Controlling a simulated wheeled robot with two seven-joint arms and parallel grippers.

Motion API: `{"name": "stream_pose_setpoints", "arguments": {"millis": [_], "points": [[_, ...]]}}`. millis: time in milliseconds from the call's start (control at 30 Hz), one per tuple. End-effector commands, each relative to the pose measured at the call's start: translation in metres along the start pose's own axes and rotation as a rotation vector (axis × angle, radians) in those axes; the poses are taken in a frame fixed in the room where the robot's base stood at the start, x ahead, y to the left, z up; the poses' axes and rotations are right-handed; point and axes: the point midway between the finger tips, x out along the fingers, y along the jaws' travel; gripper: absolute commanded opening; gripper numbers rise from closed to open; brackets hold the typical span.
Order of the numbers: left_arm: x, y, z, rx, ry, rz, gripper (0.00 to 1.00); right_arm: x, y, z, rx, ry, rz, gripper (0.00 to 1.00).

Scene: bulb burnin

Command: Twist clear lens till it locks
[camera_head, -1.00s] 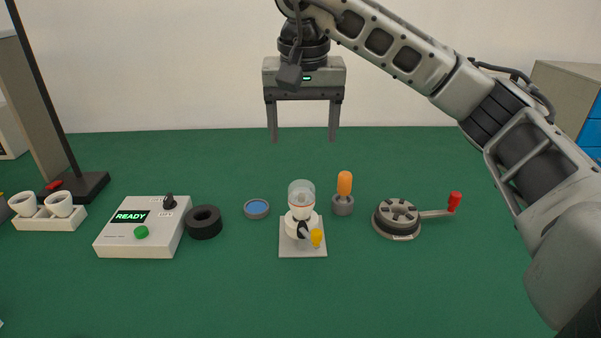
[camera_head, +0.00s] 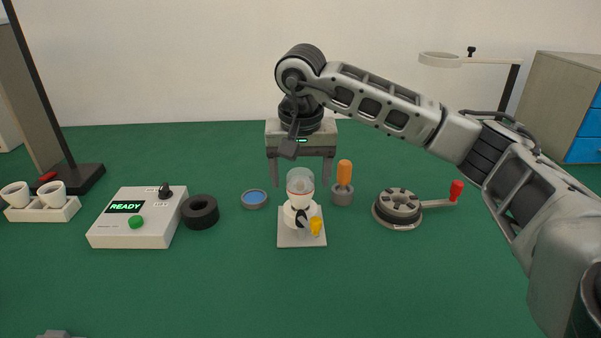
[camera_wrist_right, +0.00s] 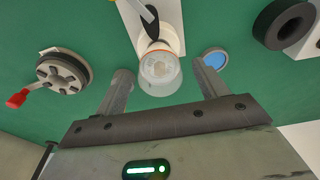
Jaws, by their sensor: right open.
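The clear lens (camera_head: 300,181) is an upright transparent cup with an orange-red ring low on it. It sits on a white fixture (camera_head: 289,238) with a square base and a yellow-tipped lever (camera_head: 315,226). My right gripper (camera_head: 302,184) is open, pointing down behind and above the lens, with one finger toward each side. In the right wrist view, the lens (camera_wrist_right: 160,70) lies between and just beyond the open fingertips (camera_wrist_right: 167,76), with a gap on both sides. Whether the lens is seated or locked cannot be told. My left gripper is not identifiable.
Close left of the fixture lies a blue-faced disc (camera_head: 254,199); close right stands an orange-handled tool in a grey holder (camera_head: 343,197). Farther out are a black ring (camera_head: 200,212), READY box (camera_head: 131,230) and red-handled round device (camera_head: 398,210).

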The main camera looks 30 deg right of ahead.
Motion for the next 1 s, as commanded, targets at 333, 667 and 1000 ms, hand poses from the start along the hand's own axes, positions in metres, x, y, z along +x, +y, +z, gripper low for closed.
{"name": "stream_pose_setpoints", "arguments": {"millis": [333, 667, 1000], "points": [[-0.0002, 0.0002, 0.0000, 0.000, 0.000, 0.001, 0.36, -0.0003, 0.0001, 0.0000, 0.000, 0.000, 0.000, 0.25], [-0.0004, 0.0002, -0.0001, 0.000, 0.000, 0.001, 0.36, 0.0004, 0.0001, 0.0001, 0.000, 0.000, 0.000, 0.25], [-0.0051, 0.0013, -0.0084, 0.000, 0.000, 0.000, 0.36, -0.0005, -0.0009, 0.0004, 0.192, -0.002, 0.031, 0.25]]}}
